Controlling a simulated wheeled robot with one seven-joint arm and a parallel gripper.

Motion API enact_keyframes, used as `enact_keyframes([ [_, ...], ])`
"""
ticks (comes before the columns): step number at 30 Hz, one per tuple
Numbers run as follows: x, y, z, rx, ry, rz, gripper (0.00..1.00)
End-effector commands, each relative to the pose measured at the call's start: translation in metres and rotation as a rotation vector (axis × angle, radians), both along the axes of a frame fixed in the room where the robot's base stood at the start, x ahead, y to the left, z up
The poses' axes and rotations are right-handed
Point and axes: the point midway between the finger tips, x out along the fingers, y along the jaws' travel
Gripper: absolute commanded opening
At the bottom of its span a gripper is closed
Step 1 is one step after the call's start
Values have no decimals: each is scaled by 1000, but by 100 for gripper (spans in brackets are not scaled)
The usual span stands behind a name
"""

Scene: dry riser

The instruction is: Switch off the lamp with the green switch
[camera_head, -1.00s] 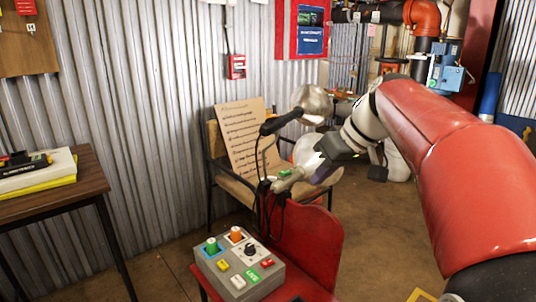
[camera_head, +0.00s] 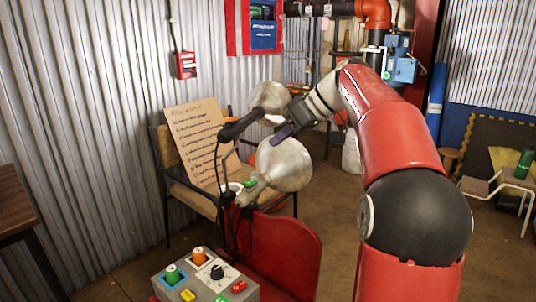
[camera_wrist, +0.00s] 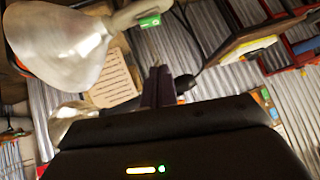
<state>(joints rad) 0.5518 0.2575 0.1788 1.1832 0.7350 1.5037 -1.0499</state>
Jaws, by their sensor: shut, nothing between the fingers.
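The lamp with the green switch (camera_head: 250,183) has a silver, bell-shaped shade (camera_head: 285,165) and stands by the red chair. In the wrist view its shade (camera_wrist: 65,45) is at upper left and its green switch (camera_wrist: 150,21) on the pale neck at the top. I cannot tell whether it is lit. A second lamp with a black neck (camera_head: 240,124) and silver shade (camera_head: 268,97) is just behind. My gripper (camera_head: 280,137) is shut and empty, above the front shade and apart from the switch. Its purple fingers (camera_wrist: 158,86) show in the wrist view.
A grey control box (camera_head: 205,279) with coloured buttons sits on the red chair (camera_head: 290,250). A wooden chair behind holds a written board (camera_head: 198,140). A dark table (camera_head: 15,215) is at left. Open floor lies right of the red chair.

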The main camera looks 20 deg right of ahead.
Motion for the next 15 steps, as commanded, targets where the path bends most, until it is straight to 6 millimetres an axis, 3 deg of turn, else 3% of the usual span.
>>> enact_keyframes([
  [12, 35, 51, -61, 1, 3, 3, 0],
  [15, 35, 55, -78, 0, 4, -2, 0],
])
